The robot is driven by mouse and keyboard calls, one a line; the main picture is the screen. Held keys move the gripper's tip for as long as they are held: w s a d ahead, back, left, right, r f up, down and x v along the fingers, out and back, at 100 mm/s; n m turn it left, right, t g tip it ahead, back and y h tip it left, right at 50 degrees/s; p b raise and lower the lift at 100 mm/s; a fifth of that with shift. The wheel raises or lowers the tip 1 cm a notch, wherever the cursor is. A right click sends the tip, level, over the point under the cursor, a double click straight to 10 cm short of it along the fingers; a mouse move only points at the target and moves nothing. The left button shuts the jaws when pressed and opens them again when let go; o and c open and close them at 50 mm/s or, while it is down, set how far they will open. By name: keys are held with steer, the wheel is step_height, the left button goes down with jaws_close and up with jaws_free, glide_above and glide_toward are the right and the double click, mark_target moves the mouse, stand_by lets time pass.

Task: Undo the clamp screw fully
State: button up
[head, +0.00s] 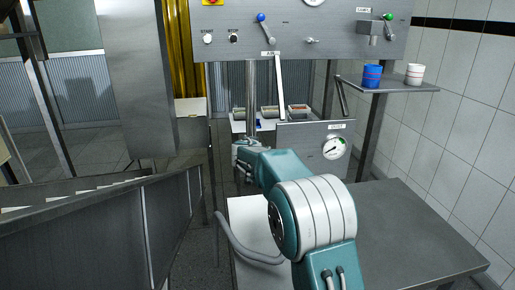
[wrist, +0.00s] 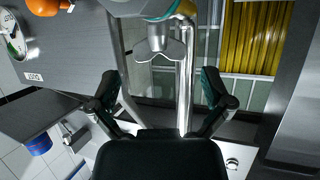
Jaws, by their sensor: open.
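My gripper (wrist: 159,80) is open in the wrist view, its two dark fingers spread apart with nothing between the tips. Beyond and between the fingers is a grey lobed piece (wrist: 157,48), which looks like the clamp screw's head; I cannot tell this for sure. It appears apart from both fingers. A bright metal post (wrist: 185,75) runs beside it. In the head view, the upright post (head: 252,90) stands behind my arm's end, and my arm hides the clamp area. My gripper there is small and mostly hidden.
A control panel (head: 340,40) with levers and buttons spans the back. A shelf (head: 400,86) holds a blue cup (head: 372,76) and a white cup (head: 414,74). The grey table (head: 420,235) at right is clear. Yellow strips (wrist: 265,45) hang behind.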

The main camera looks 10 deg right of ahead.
steer(key=shift+x, duration=1.65)
steer(key=c, duration=1)
steer(key=shift+c, duration=0.2)
steer(key=shift+n+y, duration=0.6)
steer(key=shift+y, duration=0.1)
